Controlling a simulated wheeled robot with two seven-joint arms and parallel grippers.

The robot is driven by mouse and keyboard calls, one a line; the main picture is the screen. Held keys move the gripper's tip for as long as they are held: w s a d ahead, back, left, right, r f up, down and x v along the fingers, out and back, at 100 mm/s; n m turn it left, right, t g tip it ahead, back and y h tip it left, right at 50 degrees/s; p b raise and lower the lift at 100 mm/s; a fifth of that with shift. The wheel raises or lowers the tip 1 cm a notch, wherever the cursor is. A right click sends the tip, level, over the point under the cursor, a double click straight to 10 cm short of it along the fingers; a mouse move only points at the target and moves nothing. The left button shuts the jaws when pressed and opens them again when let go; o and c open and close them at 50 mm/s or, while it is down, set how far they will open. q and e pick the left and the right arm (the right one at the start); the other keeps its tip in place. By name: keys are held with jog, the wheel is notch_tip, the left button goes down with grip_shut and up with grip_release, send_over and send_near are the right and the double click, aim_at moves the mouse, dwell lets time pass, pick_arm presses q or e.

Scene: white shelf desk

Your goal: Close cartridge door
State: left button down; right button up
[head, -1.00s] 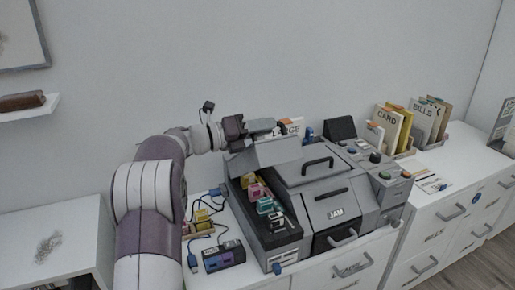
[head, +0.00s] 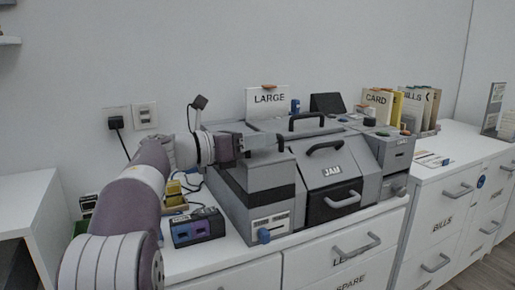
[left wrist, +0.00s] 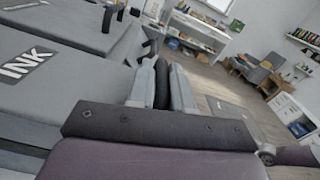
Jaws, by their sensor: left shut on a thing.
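The cartridge door (head: 250,172) is the grey lid on the left part of the grey printer (head: 325,170). It lies down over the cartridge bay, and the cartridges are hidden. In the left wrist view the grey lid surface carries an INK label (left wrist: 28,66). My left gripper (head: 268,141) is above the door's upper edge, shut on a black handle (left wrist: 162,84) that shows between its fingers in the left wrist view. My right gripper is not in view.
Card files (head: 400,108) stand at the right. Drawers with handles (head: 347,250) are below.

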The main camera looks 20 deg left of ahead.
pick_arm(q)
jog(key=shift+d+f, duration=0.1)
jog(key=shift+f, duration=0.2)
jog(key=shift+f, duration=0.2)
jog(key=c, duration=1.3)
grip_release()
jog(key=shift+o, duration=0.9)
jog(key=shift+s, duration=0.1)
jog(key=shift+r, duration=0.15)
jog(key=shift+s, duration=0.1)
